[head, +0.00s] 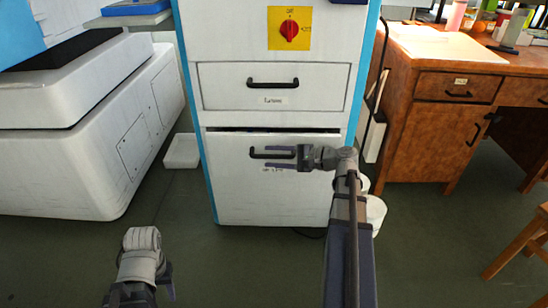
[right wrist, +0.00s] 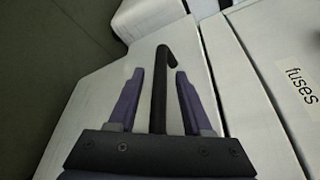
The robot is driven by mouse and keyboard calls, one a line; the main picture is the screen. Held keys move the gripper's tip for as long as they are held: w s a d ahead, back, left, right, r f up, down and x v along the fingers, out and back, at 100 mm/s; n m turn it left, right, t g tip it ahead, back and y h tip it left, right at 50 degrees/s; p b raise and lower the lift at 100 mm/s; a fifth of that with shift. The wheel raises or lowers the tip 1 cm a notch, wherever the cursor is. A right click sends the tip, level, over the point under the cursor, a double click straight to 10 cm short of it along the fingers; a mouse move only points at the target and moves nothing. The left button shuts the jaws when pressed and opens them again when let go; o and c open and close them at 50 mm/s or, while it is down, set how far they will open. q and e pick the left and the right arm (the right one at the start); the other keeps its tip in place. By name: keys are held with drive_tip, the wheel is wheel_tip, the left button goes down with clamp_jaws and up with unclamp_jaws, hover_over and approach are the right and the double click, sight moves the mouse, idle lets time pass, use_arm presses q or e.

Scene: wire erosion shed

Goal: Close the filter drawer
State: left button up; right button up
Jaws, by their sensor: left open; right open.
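The white cabinet's lower drawer (head: 275,198) stands slightly out, with a dark gap along its top edge. I take it as the filter drawer; its label is too small to read. Its black bar handle (head: 256,154) also shows in the right wrist view (right wrist: 160,100). My right gripper (head: 270,157) is open at this handle, its fingers on either side of the bar. The right wrist view shows the bar between the open fingers (right wrist: 159,75); I cannot tell whether they touch it. My left gripper (head: 138,290) is open and empty, low at the front left.
The upper drawer (head: 225,88), labelled fuses, looks shut. A red rotary switch (head: 289,30) sits above it. A white machine (head: 90,130) stands left and a wooden desk (head: 430,135) right. A stool (head: 525,240) is at the right edge. The floor before the cabinet is clear.

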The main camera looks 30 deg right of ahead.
clamp_jaws()
idle(1.3)
